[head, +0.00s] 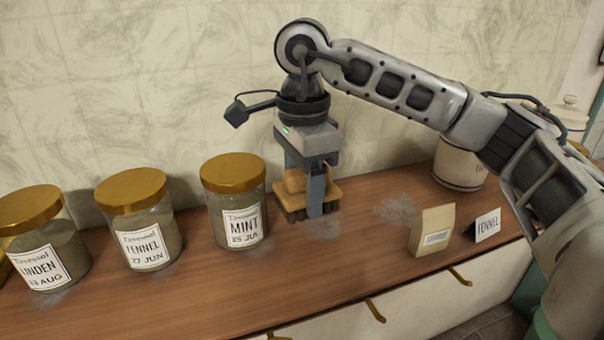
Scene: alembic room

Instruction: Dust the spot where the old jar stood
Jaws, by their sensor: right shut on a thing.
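My right gripper (304,188) is shut on a wooden brush (331,190) with dark bristles, held bristles down just right of the mint jar. The brush is at or just above the shelf; I cannot tell whether the bristles touch. A grey dust patch (322,228) lies on the wood in front of and beneath the brush. Another dust patch (397,209) lies further right, on bare wood. The mint jar (233,198), fennel jar (139,218) and linden jar (42,238) stand in a row at the left, gold-lidded and labelled. My left gripper is out of view.
A tan paper packet (433,231) stands near the front edge at the right, beside a small card (487,225) reading "FENNEL". A pale canister (458,165) stands behind, partly hidden by my right arm. Drawers with brass handles (375,311) are below. The front middle of the wooden top (285,280) is clear.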

